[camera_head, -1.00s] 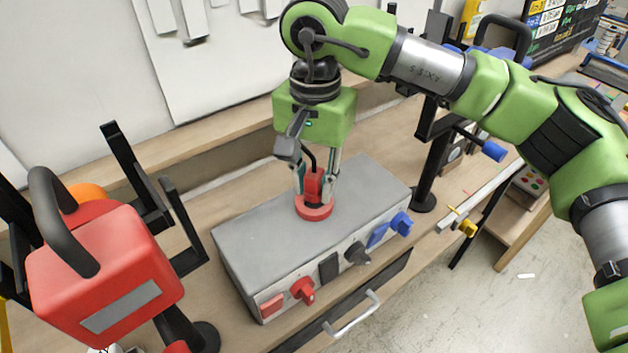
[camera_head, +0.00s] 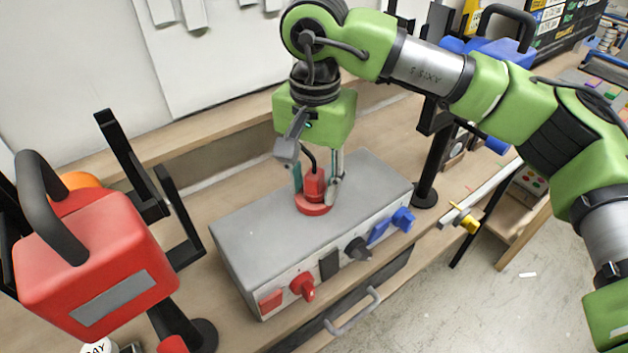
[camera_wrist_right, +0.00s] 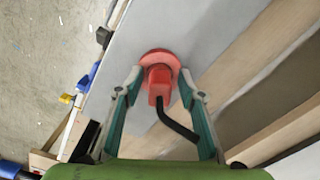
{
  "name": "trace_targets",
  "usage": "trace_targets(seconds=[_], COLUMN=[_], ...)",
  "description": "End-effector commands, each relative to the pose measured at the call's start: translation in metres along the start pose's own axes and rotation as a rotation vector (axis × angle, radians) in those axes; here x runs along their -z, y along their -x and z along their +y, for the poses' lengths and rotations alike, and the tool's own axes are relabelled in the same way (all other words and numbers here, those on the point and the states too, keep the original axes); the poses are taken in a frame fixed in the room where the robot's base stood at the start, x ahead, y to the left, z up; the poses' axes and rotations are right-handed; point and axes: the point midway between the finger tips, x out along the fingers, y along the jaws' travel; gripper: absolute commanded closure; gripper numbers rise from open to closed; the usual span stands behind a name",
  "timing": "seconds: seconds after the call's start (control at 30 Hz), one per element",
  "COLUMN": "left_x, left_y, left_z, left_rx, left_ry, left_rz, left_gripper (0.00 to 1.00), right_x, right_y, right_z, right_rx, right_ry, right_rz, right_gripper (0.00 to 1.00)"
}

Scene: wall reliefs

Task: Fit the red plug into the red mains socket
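The red plug (camera_head: 314,184) stands upright at the round red mains socket (camera_head: 314,209) on top of the grey box (camera_head: 265,218). The plug's lower end meets the red ring; its pins are hidden, so I cannot tell how deep it sits. My right gripper (camera_head: 318,180) points down over the plug. In the wrist view, its fingers (camera_wrist_right: 162,84) stand open on both sides of the plug (camera_wrist_right: 159,80), with gaps to the plug body. A black cable (camera_wrist_right: 178,128) bends out of the plug between the fingers. My left gripper is not in view.
A red lamp-like unit (camera_head: 95,265) with a black handle stands at left. A black post (camera_head: 430,165) stands close to the box's right end.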

Motion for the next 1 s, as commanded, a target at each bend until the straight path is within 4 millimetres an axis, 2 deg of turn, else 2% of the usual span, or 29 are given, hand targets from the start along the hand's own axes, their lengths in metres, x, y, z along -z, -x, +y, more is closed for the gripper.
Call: trace_targets(seconds=[0.3,0.43,0.57,0.8,1.0], left_x=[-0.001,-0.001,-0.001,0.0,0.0], left_y=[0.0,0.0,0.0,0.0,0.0], left_z=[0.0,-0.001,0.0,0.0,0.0], left_rx=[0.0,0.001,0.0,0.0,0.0], left_ry=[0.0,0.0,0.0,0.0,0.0], left_rz=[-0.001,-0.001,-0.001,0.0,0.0], left_gripper=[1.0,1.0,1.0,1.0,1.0], right_x=[0.0,0.0,0.0,0.0,0.0], right_y=[-0.001,0.007,0.029,0.081,0.11], right_z=[0.001,0.001,0.0,0.0,0.0], right_rx=[-0.005,-0.004,-0.001,-0.002,-0.003], right_ry=[0.0,0.0,0.0,0.0,0.0], right_rz=[-0.001,0.0,0.002,0.001,-0.001], right_gripper=[0.56,0.56,0.56,0.56,0.56])
